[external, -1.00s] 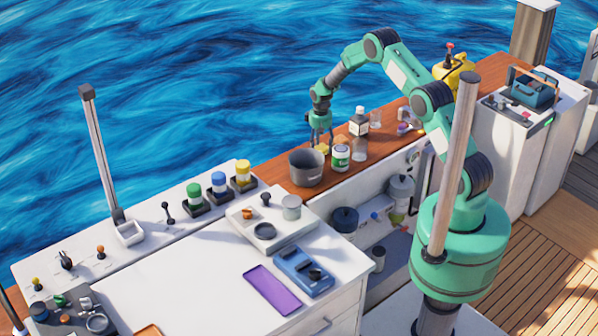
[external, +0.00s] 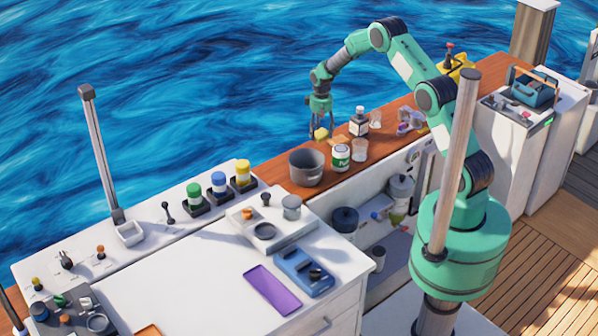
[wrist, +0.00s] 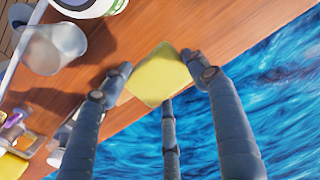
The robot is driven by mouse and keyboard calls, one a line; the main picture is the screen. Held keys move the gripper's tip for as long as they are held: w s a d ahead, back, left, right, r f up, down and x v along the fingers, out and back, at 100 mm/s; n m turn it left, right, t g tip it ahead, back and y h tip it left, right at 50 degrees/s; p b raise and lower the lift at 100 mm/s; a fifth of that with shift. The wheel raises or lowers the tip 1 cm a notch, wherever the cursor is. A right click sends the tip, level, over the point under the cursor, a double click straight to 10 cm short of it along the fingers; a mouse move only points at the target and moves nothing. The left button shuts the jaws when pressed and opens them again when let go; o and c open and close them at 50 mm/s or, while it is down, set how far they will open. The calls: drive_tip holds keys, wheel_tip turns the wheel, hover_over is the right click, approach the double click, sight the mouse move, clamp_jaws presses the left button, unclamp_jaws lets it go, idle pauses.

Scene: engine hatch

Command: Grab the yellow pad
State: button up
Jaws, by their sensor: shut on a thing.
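The yellow pad (wrist: 160,77) is a small flat square with rounded corners, held between the fingers of my gripper (wrist: 163,82) in the wrist view. In the external view the pad (external: 321,134) hangs at the tips of my gripper (external: 321,130), above the wooden counter (external: 277,176) near its water-side edge. My gripper is shut on the pad, which looks lifted clear of the wood. Part of the pad's edges is hidden behind the fingers.
A grey pot (external: 306,168) stands left of the gripper. A white jar with a green label (external: 341,158), a dark-labelled bottle (external: 359,122) and a clear glass (external: 360,147) stand to the right. Open water lies beyond the counter's edge.

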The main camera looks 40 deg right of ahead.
drive_tip(key=shift+r, duration=0.85)
